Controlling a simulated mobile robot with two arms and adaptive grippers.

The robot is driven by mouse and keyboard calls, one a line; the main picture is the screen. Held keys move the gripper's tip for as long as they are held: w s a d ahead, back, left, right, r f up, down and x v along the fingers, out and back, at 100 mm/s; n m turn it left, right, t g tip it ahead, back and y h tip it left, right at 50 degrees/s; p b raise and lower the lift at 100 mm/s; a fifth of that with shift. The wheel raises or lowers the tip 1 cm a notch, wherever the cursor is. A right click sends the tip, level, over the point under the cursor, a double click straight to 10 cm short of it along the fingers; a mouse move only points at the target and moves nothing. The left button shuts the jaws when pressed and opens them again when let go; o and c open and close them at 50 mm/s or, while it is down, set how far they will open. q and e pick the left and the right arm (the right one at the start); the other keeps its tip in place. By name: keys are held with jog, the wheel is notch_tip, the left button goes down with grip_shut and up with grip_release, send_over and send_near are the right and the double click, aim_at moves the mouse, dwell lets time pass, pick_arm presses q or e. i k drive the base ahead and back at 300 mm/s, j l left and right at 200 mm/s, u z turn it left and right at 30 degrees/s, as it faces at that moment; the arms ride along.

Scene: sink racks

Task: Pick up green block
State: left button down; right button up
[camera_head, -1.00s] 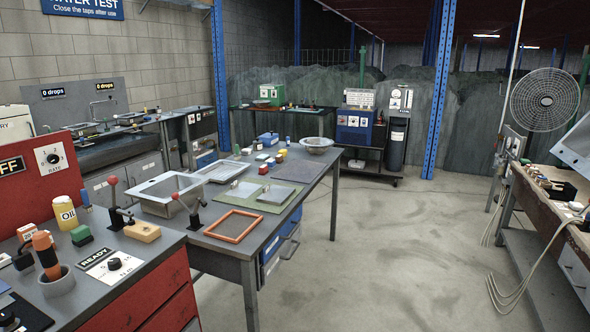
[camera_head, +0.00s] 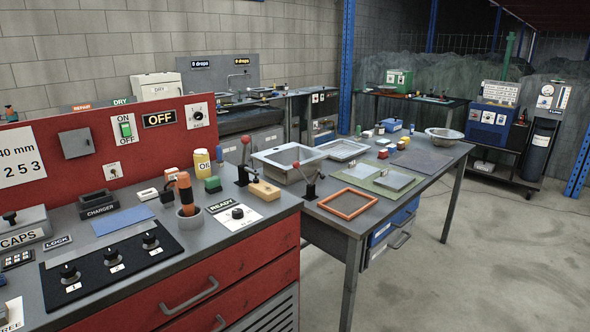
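A small green block (camera_head: 212,185) with a dark lower part sits on the grey top of the red workbench (camera_head: 160,265), just in front of the yellow OIL can (camera_head: 202,162). It stands left of the red-knobbed lever and behind the READY label. On the sink table, among small coloured blocks, there is a small greenish piece (camera_head: 392,149), too small to tell clearly. Neither of my grippers is in view.
An orange-handled tool (camera_head: 185,190) stands in a grey cup near the green block. A tan block (camera_head: 265,190) and a lever (camera_head: 243,165) are to its right. An orange frame (camera_head: 348,203) lies on the sink table. Floor at right is clear.

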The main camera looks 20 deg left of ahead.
aim_at(213, 184)
jog(key=u, duration=1.2)
